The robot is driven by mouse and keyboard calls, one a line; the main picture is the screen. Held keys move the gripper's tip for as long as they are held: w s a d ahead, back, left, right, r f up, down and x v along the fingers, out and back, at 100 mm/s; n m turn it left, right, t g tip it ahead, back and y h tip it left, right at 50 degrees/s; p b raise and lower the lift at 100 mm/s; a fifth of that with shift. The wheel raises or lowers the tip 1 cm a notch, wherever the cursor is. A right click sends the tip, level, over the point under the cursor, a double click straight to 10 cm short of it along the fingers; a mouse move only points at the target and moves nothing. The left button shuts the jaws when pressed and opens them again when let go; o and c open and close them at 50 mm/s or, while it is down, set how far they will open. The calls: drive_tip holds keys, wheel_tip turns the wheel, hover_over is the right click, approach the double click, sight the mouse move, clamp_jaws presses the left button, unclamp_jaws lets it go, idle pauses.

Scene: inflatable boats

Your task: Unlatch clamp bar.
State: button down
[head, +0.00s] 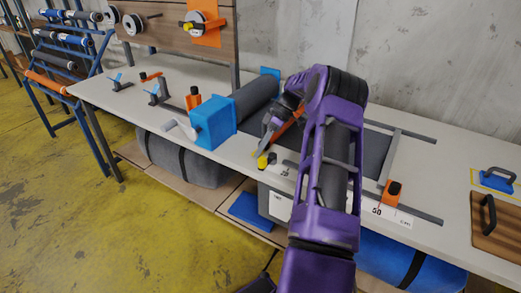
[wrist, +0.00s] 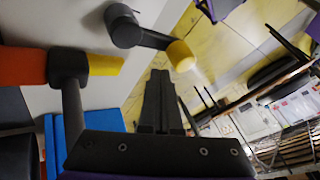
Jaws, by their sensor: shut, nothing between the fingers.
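The orange clamp bar (head: 289,125) lies slanted over the bench beside the dark roll, partly hidden by my purple arm. In the wrist view its orange end (wrist: 22,68) meets a dark collar with a yellow tab (wrist: 104,65). A dark latch lever with a yellow tip (wrist: 181,56) pivots on a round knob; it also shows at the bench's front edge in the head view (head: 263,162). My gripper (wrist: 160,75) is shut and empty, its fingertips close to the lever's yellow tip; contact cannot be told. It also shows just above the latch in the head view (head: 261,151).
A blue crank box (head: 214,122) and dark fabric roll (head: 257,97) stand left of my gripper. Grey rails and an orange block with a black knob (head: 391,190) lie right. A blue-handled tool (head: 496,177) sits far right. The yellow floor (head: 60,200) is open in front.

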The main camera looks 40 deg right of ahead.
drive_tip(key=shift+d+r, duration=0.1)
drive_tip(key=shift+d, duration=0.1)
drive_tip(key=shift+d+r, duration=0.15)
drive_tip(key=shift+r, duration=0.05)
drive_tip(key=p+v, duration=0.2)
drive_tip(key=v, duration=0.9)
drive_tip(key=shift+r, duration=0.15)
